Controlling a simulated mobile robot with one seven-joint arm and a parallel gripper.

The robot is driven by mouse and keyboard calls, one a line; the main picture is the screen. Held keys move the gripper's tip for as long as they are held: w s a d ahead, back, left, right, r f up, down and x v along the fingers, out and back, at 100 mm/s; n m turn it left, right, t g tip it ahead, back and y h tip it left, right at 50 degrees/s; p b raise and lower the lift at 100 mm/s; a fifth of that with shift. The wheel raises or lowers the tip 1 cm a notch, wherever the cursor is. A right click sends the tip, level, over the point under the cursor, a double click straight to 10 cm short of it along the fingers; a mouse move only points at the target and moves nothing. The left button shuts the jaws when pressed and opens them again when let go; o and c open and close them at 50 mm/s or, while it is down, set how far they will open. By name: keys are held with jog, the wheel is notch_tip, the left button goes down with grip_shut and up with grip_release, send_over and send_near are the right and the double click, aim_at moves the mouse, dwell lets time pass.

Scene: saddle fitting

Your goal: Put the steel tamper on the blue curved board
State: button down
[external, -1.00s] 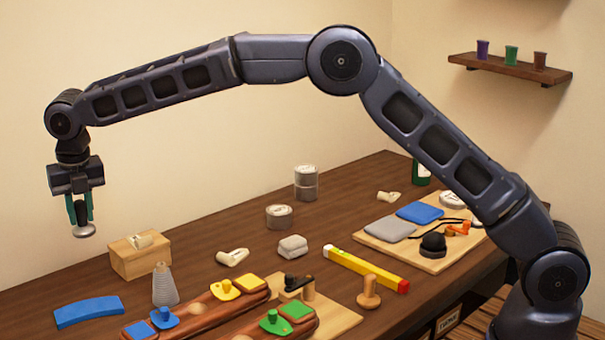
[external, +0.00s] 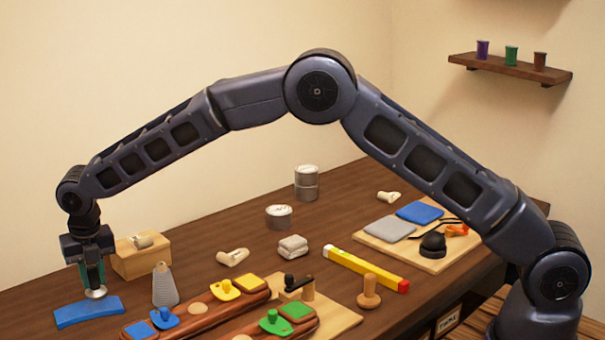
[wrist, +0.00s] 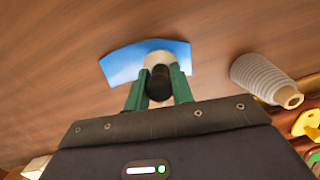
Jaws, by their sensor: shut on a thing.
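The blue curved board (external: 80,314) lies on the table at the front left; it also shows in the wrist view (wrist: 119,64). My gripper (external: 93,279) is shut on the steel tamper (external: 95,293), whose round steel foot points down. In the wrist view, the green fingers of my gripper (wrist: 159,88) clasp the tamper's dark handle (wrist: 160,84). The tamper is over the board's right part, with its foot at or just above the board; I cannot tell whether they touch.
A grey ribbed cone (external: 165,286) stands close to the right of the board. A wooden block (external: 141,261) is behind it. Brown padded pieces with coloured tabs (external: 200,312) lie to the right. Bare table surrounds the board's far side.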

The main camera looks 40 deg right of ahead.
jog(key=shift+f, duration=1)
jog(key=shift+f, duration=0.15)
jog(key=c, duration=1.2)
grip_release()
